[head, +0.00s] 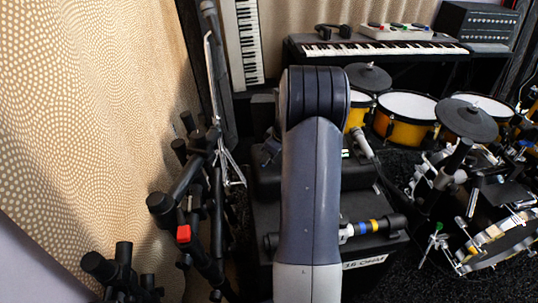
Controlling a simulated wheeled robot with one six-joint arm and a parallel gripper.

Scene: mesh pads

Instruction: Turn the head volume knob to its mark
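No head volume knob or mark can be made out in the head view. My grey arm stands upright through the middle of the picture and hides what lies behind it. My gripper does not show. A black box-shaped unit (380,185) shows partly on both sides of my arm, above a dark cabinet (385,250) with a white label reading about "16 OHM" (364,262). I cannot tell whether the unit is the head.
Black stands (190,190) with a red part crowd the left, beside a patterned curtain (90,100). A banded rod (375,227) and a microphone (362,145) are near the cabinet. Drums (405,118) fill the right. A keyboard (385,48) with a small knobbed box (403,31) stands behind.

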